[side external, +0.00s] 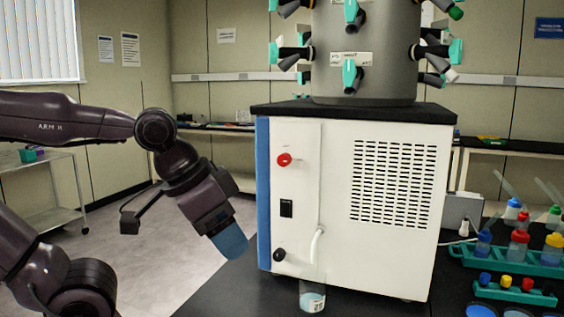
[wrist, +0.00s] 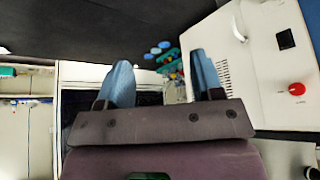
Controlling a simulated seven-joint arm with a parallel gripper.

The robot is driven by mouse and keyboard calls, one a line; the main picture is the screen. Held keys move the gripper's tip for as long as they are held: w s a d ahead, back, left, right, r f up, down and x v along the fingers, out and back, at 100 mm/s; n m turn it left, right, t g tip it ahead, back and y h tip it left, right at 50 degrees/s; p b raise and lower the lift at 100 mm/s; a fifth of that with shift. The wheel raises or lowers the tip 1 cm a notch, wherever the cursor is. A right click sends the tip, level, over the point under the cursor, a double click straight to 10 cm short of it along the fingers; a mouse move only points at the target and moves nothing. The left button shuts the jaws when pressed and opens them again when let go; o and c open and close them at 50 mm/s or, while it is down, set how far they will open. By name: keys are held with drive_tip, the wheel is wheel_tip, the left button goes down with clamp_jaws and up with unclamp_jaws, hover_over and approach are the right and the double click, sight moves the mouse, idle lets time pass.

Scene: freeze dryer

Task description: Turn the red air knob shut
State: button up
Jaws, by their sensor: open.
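The red air knob (side external: 284,160) sits on the upper left of the white freeze dryer's front panel. In the wrist view the red knob (wrist: 297,88) is near the right edge, well to the right of both fingers. My gripper (side external: 231,243) has blue fingertips and points down and to the right, lower than the knob and left of it in the side view. In the wrist view my gripper (wrist: 163,72) has its two blue fingers spread apart, with nothing between them. It is apart from the knob. The knob's exact turn angle is too small to read.
The freeze dryer (side external: 330,205) stands on a black bench. Its panel has a black switch (side external: 286,208), a black knob (side external: 279,254) and a white hose (side external: 316,245) over a small jar (side external: 312,296). Racks of coloured-cap bottles (side external: 510,258) stand at right.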

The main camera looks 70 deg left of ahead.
drive_tip(key=w+a+f+n+g, duration=0.2)
drive_tip(key=a+f, duration=0.1)
drive_tip(key=f, duration=0.2)
drive_tip(key=n+t+y, duration=0.4)
drive_tip(key=t+y, duration=0.9)
drive_tip(key=y, duration=0.2)
approach(282, 160)
drive_tip(key=shift+t+h, duration=0.3)
drive_tip(key=x, duration=0.9)
drive_tip(key=shift+w+a, duration=0.1)
drive_tip(key=shift+a, duration=0.15)
